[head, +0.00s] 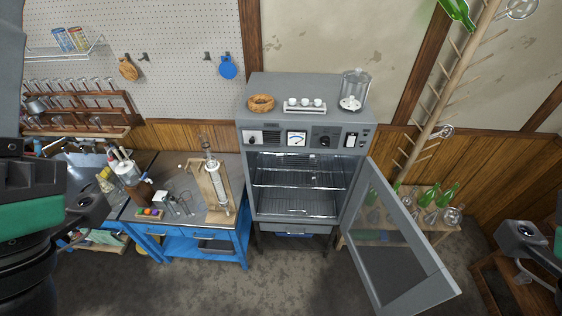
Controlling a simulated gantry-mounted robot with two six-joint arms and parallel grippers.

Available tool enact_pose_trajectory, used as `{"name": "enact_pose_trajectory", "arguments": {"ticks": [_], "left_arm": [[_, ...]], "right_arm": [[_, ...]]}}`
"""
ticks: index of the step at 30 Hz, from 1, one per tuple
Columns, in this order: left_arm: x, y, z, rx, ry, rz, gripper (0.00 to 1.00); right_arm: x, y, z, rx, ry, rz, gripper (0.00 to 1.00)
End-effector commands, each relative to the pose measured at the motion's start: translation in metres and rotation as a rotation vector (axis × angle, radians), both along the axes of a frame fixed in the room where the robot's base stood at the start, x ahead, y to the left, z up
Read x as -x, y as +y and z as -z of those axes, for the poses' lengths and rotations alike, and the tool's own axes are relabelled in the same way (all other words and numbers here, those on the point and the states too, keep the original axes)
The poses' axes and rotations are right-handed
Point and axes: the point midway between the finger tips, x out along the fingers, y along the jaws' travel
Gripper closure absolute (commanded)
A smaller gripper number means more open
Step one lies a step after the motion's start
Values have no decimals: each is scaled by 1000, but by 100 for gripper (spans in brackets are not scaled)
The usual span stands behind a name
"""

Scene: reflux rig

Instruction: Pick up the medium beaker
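Small clear glass vessels (179,205) that look like beakers stand close together on the grey top of the blue workbench (200,247). They are see-through and small, so I cannot tell which is the medium one. My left gripper (97,208) is at the left, in front of the bench's left end and apart from the glass vessels. Its fingers are too dark to tell whether they are open.
A wooden stand with a glass condenser (222,190) stands right of the vessels. A tray of coloured pieces (150,213) and bottles (127,172) are to their left. A grey oven (252,200) has its door (405,250) swung open.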

Motion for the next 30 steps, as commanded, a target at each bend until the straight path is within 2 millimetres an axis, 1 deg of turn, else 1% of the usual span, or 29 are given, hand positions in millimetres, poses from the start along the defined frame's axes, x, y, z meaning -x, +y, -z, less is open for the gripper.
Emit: {"name": "enact_pose_trajectory", "arguments": {"ticks": [5, 8, 9, 14, 15, 17, 18, 20, 21, 22, 30], "left_arm": [[0, 0, 0, 0, 0, 0, 100], [0, 0, 0, 0, 0, 0, 84], [0, 0, 0, 0, 0, 0, 77], [0, 0, 0, 0, 0, 0, 48], [0, 0, 0, 0, 0, 0, 41], [0, 0, 0, 0, 0, 0, 30], [0, 0, 0, 0, 0, 0, 23], [0, 0, 0, 0, 0, 0, 12], [0, 0, 0, 0, 0, 0, 5], [0, 0, 0, 0, 0, 0, 0], [0, 0, 0, 0, 0, 0, 0]], "right_arm": [[0, 0, 0, 0, 0, 0, 100], [0, 0, 0, 0, 0, 0, 100], [0, 0, 0, 0, 0, 0, 100], [0, 0, 0, 0, 0, 0, 100], [0, 0, 0, 0, 0, 0, 100], [0, 0, 0, 0, 0, 0, 100], [0, 0, 0, 0, 0, 0, 100], [0, 0, 0, 0, 0, 0, 100], [0, 0, 0, 0, 0, 0, 100], [0, 0, 0, 0, 0, 0, 100], [0, 0, 0, 0, 0, 0, 100]]}}
